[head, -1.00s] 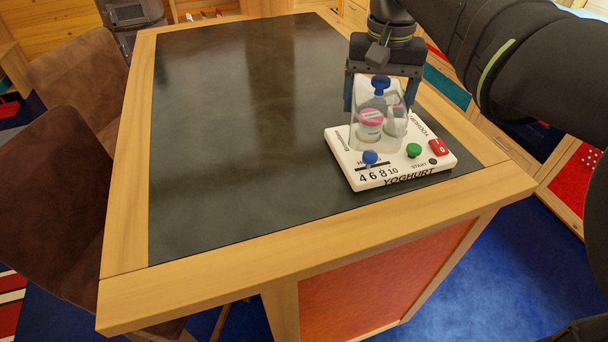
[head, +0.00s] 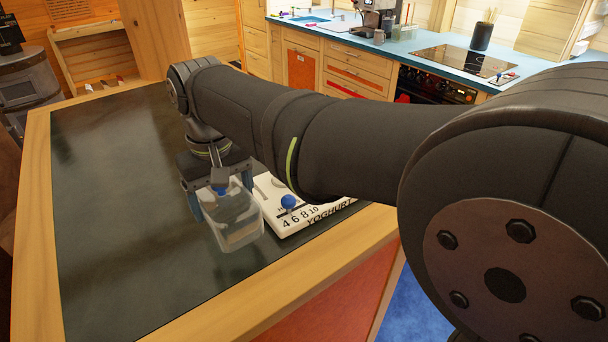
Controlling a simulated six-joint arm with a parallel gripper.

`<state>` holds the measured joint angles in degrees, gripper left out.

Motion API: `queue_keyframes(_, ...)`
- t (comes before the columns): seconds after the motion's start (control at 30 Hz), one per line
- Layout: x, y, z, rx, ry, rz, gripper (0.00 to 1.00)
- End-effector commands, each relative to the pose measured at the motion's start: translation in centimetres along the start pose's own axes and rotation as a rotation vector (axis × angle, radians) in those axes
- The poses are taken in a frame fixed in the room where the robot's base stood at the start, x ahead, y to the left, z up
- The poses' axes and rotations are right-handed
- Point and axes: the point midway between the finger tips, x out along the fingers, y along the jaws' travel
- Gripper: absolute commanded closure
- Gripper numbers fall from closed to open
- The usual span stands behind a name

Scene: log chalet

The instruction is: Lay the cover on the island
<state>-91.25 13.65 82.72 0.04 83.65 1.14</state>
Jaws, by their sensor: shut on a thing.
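The cover (head: 236,228) is a clear, see-through box-shaped lid with a blue knob on top. My gripper (head: 220,189) is shut on its knob and holds the cover to the left of the white yoghurt maker (head: 285,222). The island (head: 122,226) has a dark top with a wooden rim. The cover is over the dark top, near its front part; I cannot tell whether it touches the surface. The yoghurt maker shows its blue slider and printed numbers, but my arm hides its right and back parts, with the jars.
The dark top left of the cover is clear. The wooden front rim (head: 195,313) is close to the cover. A kitchen counter (head: 400,52) with a hob (head: 463,61) and coffee machine (head: 378,14) stands behind. A dark stove (head: 28,85) is at the far left.

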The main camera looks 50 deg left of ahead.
Motion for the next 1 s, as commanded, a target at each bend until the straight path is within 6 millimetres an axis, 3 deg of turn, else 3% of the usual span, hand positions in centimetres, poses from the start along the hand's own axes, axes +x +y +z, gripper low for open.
queue_keyframes(0.23,1.3,-1.0,-0.6,0.001,0.000,0.000,0.45)
queue_keyframes(0.5,4.7,-1.0,-0.6,0.003,0.000,0.001,0.45)
queue_keyframes(0.87,5.0,-1.0,-0.6,0.003,0.000,0.001,0.45)
queue_keyframes(0.9,5.0,-1.0,-0.6,0.003,0.001,0.001,0.12)
queue_keyframes(0.97,5.0,-1.0,-0.6,0.003,0.001,0.001,0.01)
queue_keyframes(1.0,5.0,-1.0,-0.6,0.003,0.001,0.001,0.00)
